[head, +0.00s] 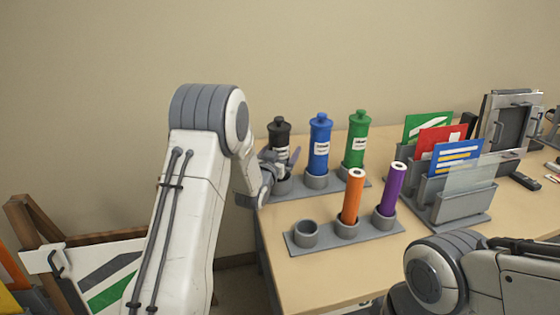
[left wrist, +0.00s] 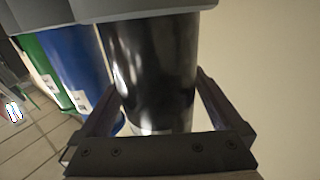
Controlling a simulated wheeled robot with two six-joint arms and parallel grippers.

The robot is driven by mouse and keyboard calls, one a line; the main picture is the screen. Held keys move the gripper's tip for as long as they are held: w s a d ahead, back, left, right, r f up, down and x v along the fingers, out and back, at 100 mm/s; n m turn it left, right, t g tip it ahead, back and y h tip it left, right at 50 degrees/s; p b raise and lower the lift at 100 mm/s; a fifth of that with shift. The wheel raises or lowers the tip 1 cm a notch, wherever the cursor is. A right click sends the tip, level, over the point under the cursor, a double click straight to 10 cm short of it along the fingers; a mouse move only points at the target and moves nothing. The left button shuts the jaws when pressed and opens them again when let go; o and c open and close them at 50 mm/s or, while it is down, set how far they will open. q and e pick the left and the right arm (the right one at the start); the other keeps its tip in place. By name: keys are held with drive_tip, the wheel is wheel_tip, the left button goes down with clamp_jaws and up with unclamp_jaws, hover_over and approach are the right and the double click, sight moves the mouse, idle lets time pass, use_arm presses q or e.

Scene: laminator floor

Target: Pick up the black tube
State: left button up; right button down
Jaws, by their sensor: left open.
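The black tube (head: 279,132) stands upright in the left cup of the back grey holder (head: 317,182), beside a blue tube (head: 319,145) and a green tube (head: 356,138). My left gripper (head: 284,160) is at the black tube's lower body, partly hiding it and its cup. In the left wrist view the black tube (left wrist: 153,65) fills the space between the two open fingers (left wrist: 158,88). One finger is on each side; I cannot tell whether they touch it. My right gripper is out of view; only part of that arm shows.
A front grey holder (head: 372,232) has an orange tube (head: 352,197), a purple tube (head: 390,190) and an empty cup (head: 306,234). A file rack (head: 458,207) with coloured folders stands to the right. The table's left edge is close to my left arm.

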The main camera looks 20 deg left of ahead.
use_arm(q)
drive_tip(key=c, duration=1.5)
drive_tip(key=shift+r, duration=0.15)
clamp_jaws()
drive_tip(key=shift+r, duration=0.1)
